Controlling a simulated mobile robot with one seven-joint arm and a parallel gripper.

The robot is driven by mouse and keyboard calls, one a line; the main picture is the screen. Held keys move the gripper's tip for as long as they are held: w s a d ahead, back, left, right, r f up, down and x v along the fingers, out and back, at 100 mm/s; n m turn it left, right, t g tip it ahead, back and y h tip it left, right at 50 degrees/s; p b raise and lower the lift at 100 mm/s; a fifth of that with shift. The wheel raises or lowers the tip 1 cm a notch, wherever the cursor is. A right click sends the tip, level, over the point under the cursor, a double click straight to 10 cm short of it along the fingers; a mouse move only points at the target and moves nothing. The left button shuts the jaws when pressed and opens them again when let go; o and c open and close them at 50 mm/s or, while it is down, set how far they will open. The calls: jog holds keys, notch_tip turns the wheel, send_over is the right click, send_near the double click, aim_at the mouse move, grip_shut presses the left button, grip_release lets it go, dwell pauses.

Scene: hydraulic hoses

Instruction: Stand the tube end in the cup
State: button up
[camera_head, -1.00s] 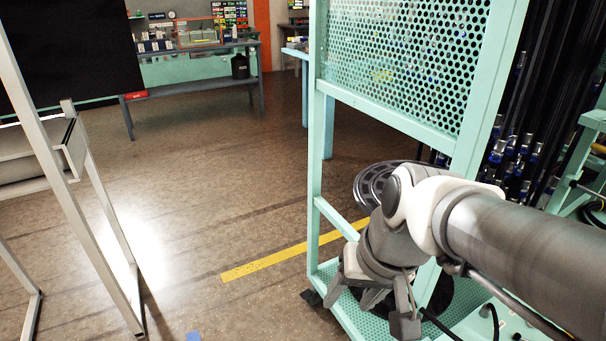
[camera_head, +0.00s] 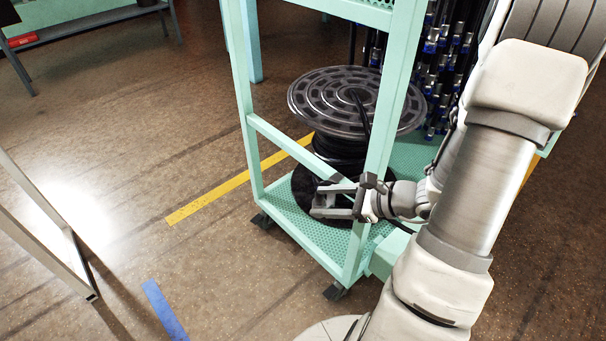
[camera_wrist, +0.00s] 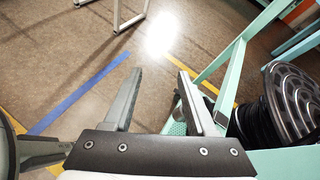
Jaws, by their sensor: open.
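My gripper (camera_head: 319,201) is open and empty, with its fingers pointing left, low at the front of the green cart. In the wrist view its two fingers (camera_wrist: 160,72) are spread apart with only floor between the tips. A black hose (camera_head: 400,226) shows in part beside my wrist, above the cart's base. I cannot tell whether the tube end of the task belongs to it. I cannot make out any cup in either view.
A reel (camera_head: 310,93) wound with black hose stands on the green cart (camera_head: 235,60), behind my gripper; it also shows in the wrist view (camera_wrist: 297,98). Several blue-ended hoses (camera_head: 437,45) hang behind. Open floor with yellow (camera_head: 215,197) and blue (camera_head: 163,308) tape lies left.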

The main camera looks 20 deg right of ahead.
aim_at(319, 200)
jog(key=d+f+m+t+h, duration=0.3)
jog(key=d+f+m+h, duration=0.15)
jog(key=d+m, duration=0.35)
jog(key=shift+n+y, duration=0.3)
jog(key=shift+y, duration=0.05)
jog(key=b+x, duration=0.1)
jog(key=x, duration=0.3)
jog(key=b+x, duration=0.1)
jog(key=x, duration=0.3)
jog(key=b+x, duration=0.1)
jog(key=x, duration=0.3)
jog(key=shift+d, duration=0.3)
jog(key=x, duration=0.1)
jog(key=b+x, duration=0.1)
jog(key=x, duration=0.1)
jog(key=b+x, duration=0.1)
jog(key=x, duration=0.1)
jog(key=shift+w+d+f, duration=0.15)
jog(key=shift+d+f, duration=0.05)
jog(key=shift+d, duration=0.05)
grip_shut()
